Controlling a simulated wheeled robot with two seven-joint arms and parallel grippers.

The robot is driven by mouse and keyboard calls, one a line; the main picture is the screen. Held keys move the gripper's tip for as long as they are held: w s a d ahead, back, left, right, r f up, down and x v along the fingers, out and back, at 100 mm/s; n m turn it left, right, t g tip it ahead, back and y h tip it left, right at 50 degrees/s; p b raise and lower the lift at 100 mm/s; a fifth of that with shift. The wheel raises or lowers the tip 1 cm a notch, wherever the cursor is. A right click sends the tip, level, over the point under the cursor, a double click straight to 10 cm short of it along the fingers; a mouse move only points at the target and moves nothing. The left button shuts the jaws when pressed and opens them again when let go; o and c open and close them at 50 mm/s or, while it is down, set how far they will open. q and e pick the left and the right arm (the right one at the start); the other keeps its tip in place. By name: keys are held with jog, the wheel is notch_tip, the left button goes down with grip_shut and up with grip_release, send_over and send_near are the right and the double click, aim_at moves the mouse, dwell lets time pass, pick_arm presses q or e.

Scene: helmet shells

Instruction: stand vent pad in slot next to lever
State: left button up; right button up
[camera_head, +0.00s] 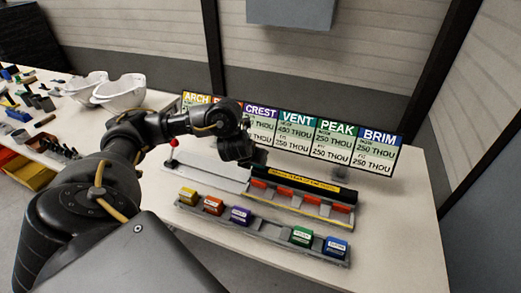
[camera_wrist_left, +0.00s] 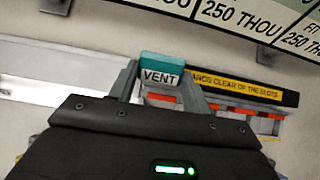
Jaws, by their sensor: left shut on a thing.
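The vent pad (camera_wrist_left: 160,76), a small teal block with a white VENT label, is held between the fingers of my left gripper (camera_wrist_left: 162,82) in the left wrist view. In the head view my left gripper (camera_head: 246,160) is over the left end of the slot fixture, and the pad is too dark or hidden to make out. The slot fixture (camera_head: 300,198) has several red-orange slot faces and a black bar with a yellow warning strip. The lever (camera_head: 173,143), with a red ball knob, stands at the left end of the pale plate. My right gripper is in neither view.
A grey front rail (camera_head: 270,236) holds yellow, orange, purple, green and blue pads, with a gap between purple and green. A sign board (camera_head: 290,135) stands behind the fixture. White helmet shells (camera_head: 122,92) and loose parts lie at left. The table's right end is clear.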

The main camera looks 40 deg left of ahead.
pick_arm(q)
jog(key=s+d+g+p, duration=0.1)
jog(key=s+p, duration=0.3)
jog(key=s+d+r+g+p, duration=0.1)
jog(key=s+d+p, duration=0.1)
jog(key=s+p, duration=0.2)
jog(key=s+d+r+h+p, duration=0.1)
jog(key=s+d+p, duration=0.1)
jog(key=s+p, duration=0.2)
jog(key=shift+s+g, duration=0.4)
jog(key=shift+s, duration=0.75)
jog(key=shift+s+d+g+p, duration=0.1)
jog(key=shift+s+g+p, duration=0.2)
jog(key=shift+s, duration=0.1)
jog(key=shift+d, duration=0.1)
